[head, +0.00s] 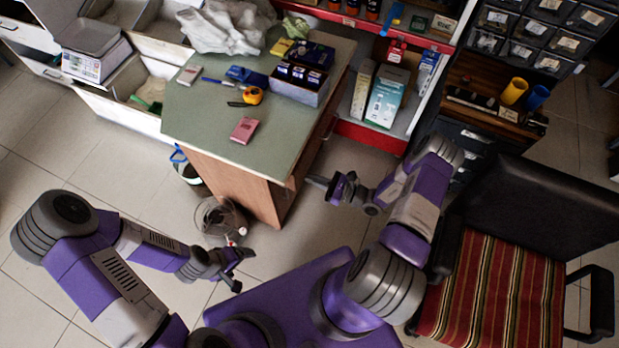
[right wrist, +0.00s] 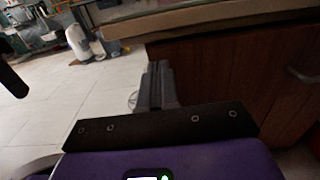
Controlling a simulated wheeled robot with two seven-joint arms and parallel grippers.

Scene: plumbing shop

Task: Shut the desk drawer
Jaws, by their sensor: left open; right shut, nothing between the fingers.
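The desk (head: 230,125) has a green top and brown wooden sides in the head view. Its right side is steeply foreshortened, with a small handle (head: 331,126) on it. In the right wrist view a brown wooden front (right wrist: 225,75) fills the right half, with a handle (right wrist: 303,75) at the far right. I cannot tell how far the drawer stands out. My right gripper (head: 312,182) is shut and empty, just right of the desk's near corner; its fingers also show in the right wrist view (right wrist: 156,84). My left gripper (head: 240,270) is open and empty, low in front of the desk.
A wire waste basket (head: 218,217) stands by the desk's near corner, close to my left gripper. A striped chair (head: 495,290) stands at the right. Red-edged shelves (head: 375,137) are behind the desk. Tiled floor is free at the left.

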